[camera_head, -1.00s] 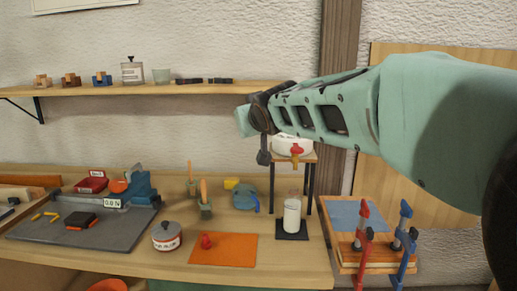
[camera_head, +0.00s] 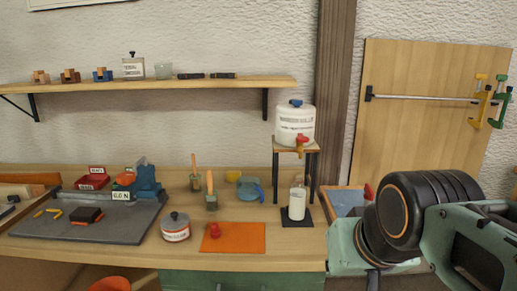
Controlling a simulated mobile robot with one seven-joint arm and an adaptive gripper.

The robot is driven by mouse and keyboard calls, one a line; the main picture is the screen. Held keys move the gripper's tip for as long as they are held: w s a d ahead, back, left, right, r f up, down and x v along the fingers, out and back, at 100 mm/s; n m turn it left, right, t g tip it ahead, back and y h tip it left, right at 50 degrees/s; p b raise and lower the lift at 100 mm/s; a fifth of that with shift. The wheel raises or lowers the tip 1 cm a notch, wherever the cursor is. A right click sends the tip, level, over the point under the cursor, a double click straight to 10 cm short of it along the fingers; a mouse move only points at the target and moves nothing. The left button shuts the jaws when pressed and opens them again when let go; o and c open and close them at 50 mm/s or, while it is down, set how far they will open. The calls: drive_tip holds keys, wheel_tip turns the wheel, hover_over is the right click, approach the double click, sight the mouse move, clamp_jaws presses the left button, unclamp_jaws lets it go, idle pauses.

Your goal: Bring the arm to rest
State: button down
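My arm shows at the lower right as folded mint-green links (camera_head: 470,250) with a large black joint (camera_head: 402,215). A mint-green part of it (camera_head: 345,252) overlaps the right end of the workbench (camera_head: 130,257) in the picture. A small dark piece shows under this part at the bottom edge. I make out no fingertips, so my gripper is not in view. The arm hides most of the small table at the right.
A white canister (camera_head: 294,125) with a red tap stands on a raised stand above a white bottle (camera_head: 297,204). A can (camera_head: 175,228), an orange mat (camera_head: 226,238) and a grey tray (camera_head: 140,220) are on the bench. Clamps (camera_head: 501,100) hang on a wooden panel (camera_head: 425,140).

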drive_tip(key=s+f+g, duration=0.1)
drive_tip(key=s+f, duration=0.4)
drive_tip(key=s, duration=0.2)
wheel_tip(320, 180, up, 18)
drive_tip(key=w+p, duration=0.1)
drive_tip(key=p, duration=1.6)
drive_tip(key=shift+a, duration=0.2)
drive_tip(key=c, duration=2.7)
unclamp_jaws()
drive_tip(key=shift+c, duration=0.2)
